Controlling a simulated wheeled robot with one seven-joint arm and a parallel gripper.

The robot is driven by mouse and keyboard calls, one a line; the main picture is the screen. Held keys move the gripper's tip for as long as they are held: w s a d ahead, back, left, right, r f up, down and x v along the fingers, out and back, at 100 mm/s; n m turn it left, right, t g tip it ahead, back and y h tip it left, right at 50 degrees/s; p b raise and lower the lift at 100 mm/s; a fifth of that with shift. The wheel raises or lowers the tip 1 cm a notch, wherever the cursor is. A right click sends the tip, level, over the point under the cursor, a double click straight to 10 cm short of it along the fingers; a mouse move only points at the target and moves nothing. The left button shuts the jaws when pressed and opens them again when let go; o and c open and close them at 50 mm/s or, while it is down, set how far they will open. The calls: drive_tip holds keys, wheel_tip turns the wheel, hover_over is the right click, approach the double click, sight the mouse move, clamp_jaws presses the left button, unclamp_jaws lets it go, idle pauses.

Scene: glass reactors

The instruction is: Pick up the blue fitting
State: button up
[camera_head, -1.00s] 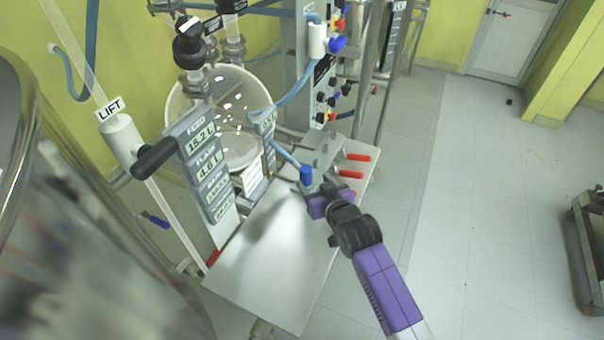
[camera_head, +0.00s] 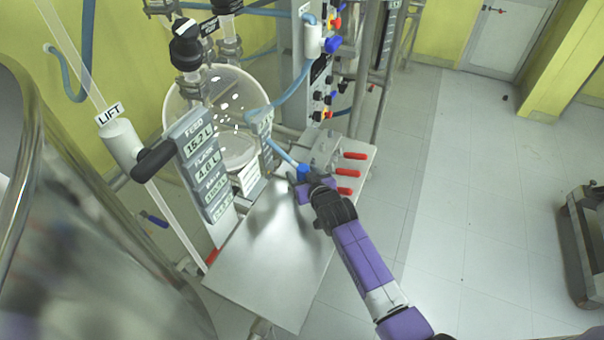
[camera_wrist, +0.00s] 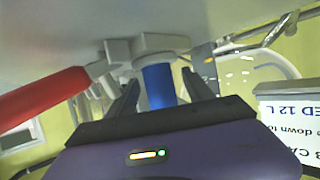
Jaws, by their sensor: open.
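The blue fitting (camera_head: 303,172) is a small blue cylinder at the end of a light-blue hose, above the metal table beside the valve block. In the wrist view the blue fitting (camera_wrist: 159,86) hangs upright under a pale grey collar, between the two dark fingers. My gripper (camera_wrist: 158,92) is open, with a finger on each side of the fitting.
A valve block with several red handles (camera_head: 350,173) stands just right of the fitting; one red handle (camera_wrist: 42,98) is close at left in the wrist view. The metal table (camera_head: 265,275) is bare in front. Display panels (camera_head: 201,168) and a glass reactor (camera_head: 228,145) stand at left.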

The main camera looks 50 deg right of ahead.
sight(302, 166)
clamp_jaws()
drive_tip(key=shift+r, duration=0.1)
wheel_tip(302, 166, up, 21)
drive_tip(key=p, duration=0.2)
drive_tip(key=shift+f+p, duration=0.2)
drive_tip(key=shift+p, duration=0.15)
idle(0.3)
